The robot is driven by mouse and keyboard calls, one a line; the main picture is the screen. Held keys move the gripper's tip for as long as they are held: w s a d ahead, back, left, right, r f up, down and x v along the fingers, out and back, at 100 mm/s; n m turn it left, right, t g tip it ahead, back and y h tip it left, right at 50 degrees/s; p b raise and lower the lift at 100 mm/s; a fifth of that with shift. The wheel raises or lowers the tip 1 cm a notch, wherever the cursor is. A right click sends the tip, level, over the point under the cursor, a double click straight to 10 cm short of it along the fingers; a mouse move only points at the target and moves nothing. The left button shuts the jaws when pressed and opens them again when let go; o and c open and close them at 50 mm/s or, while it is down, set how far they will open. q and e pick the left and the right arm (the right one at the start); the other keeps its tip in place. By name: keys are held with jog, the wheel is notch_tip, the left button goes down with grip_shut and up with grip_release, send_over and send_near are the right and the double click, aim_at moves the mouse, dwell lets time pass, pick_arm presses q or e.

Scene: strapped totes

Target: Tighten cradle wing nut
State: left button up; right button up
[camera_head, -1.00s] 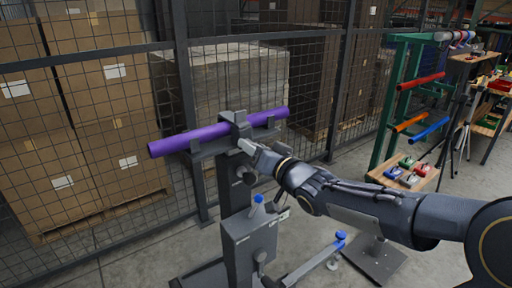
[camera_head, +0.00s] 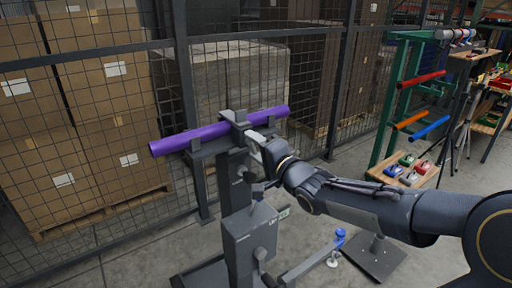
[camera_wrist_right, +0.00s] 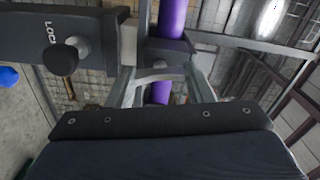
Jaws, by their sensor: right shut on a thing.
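A purple tube (camera_head: 205,136) lies across the grey cradle (camera_head: 232,118) on top of a grey stand (camera_head: 238,212). It also shows in the right wrist view (camera_wrist_right: 171,18). My right gripper (camera_head: 256,138) is at the right side of the cradle, just below the tube. In the right wrist view, its two fingers (camera_wrist_right: 161,82) close around a grey part at the cradle, with the tube behind. This part appears to be the wing nut (camera_wrist_right: 160,74); its shape is mostly hidden by the fingers. My left gripper is in neither view.
A dark knob (camera_wrist_right: 61,58) sits beside lettering on the stand. A blue-capped foot lever (camera_head: 340,235) stands low at the right. A mesh fence (camera_head: 110,55) closes off the back. A green rack (camera_head: 390,110) with coloured tubes stands at the right.

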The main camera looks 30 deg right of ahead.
jog(key=shift+f+m, duration=0.15)
jog(key=shift+m, duration=0.45)
jog(key=o, duration=1)
jog(key=shift+s, duration=0.1)
jog(key=s, duration=0.7)
jog(key=shift+s+d, duration=0.25)
jog(key=shift+s, duration=0.1)
